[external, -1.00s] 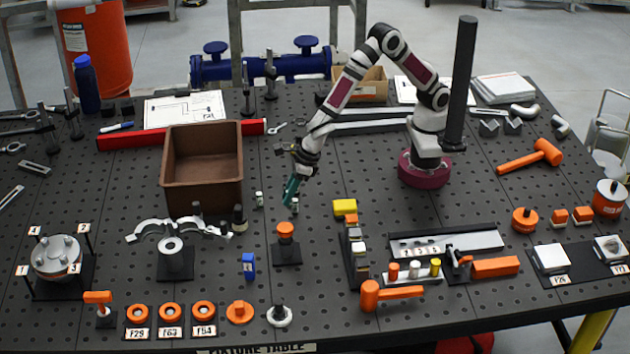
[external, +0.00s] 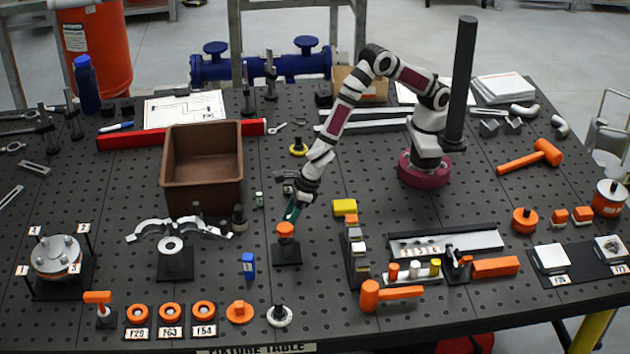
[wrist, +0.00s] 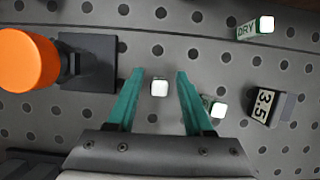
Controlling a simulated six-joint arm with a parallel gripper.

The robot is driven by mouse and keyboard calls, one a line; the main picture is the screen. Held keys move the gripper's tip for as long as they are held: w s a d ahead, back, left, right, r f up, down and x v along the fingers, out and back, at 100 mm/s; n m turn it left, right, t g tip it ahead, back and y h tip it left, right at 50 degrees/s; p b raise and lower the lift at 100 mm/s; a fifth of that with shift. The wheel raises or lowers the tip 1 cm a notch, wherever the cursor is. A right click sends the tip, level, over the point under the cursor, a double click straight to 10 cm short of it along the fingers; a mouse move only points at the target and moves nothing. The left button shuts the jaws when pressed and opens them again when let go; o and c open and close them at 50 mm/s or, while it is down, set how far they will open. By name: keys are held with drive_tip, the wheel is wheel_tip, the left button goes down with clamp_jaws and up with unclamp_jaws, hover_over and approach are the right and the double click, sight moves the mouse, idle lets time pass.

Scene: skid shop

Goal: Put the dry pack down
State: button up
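My gripper (wrist: 160,100) is low over the table, just behind the stand with the orange knob (external: 286,229). Its two teal fingers are apart. A small white-topped piece (wrist: 159,88) is between them, with a visible gap on each side; its label is not readable. In the wrist view, a green and white pack marked DRY (wrist: 250,28) stands at the upper right, outside the fingers. It also shows in the external view (external: 258,199), left of my gripper. Another white-topped green piece (wrist: 218,109) is close beside the right finger. The gripper hides the piece between its fingers in the external view.
The orange knob (wrist: 28,62) on its dark base is close to the left finger. A dark block marked 3.5 (wrist: 268,105) is to the right. A brown bin (external: 203,200) stands left, and a yellow block (external: 345,207) right. Some bare table lies left of the stand.

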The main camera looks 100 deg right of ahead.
drive_tip(key=v, duration=1.2)
drive_tip(key=s+d+r+m+g+h, duration=0.1)
drive_tip(key=s+d+r+m, duration=0.2)
drive_tip(key=d+m, duration=0.35)
drive_tip(key=s+d+r+m, duration=0.3)
drive_tip(key=d+m, duration=0.2)
drive_tip(key=m, duration=0.2)
drive_tip(key=s+d+r+m+g, duration=0.1)
drive_tip(key=s+d+m, duration=0.2)
drive_tip(key=s+m, duration=0.3)
drive_tip(key=s+d+r+m+g, duration=0.1)
drive_tip(key=s+d+r+m, duration=0.1)
drive_tip(key=s+m, duration=0.4)
drive_tip(key=d+m, duration=0.1)
drive_tip(key=m, duration=0.3)
drive_tip(key=shift+s+d+g+y, duration=0.15)
drive_tip(key=shift+d+g+y, duration=0.15)
drive_tip(key=shift+y, duration=0.1)
drive_tip(key=shift+o, duration=0.5)
drive_tip(key=s+m+g+y, duration=0.1)
drive_tip(key=s+m+y, duration=0.1)
drive_tip(key=s+m, duration=0.6)
drive_tip(key=m, duration=0.4)
drive_tip(key=shift+s+a+r, duration=0.25)
drive_tip(key=shift+s+a, duration=0.05)
drive_tip(key=shift+s, duration=0.1)
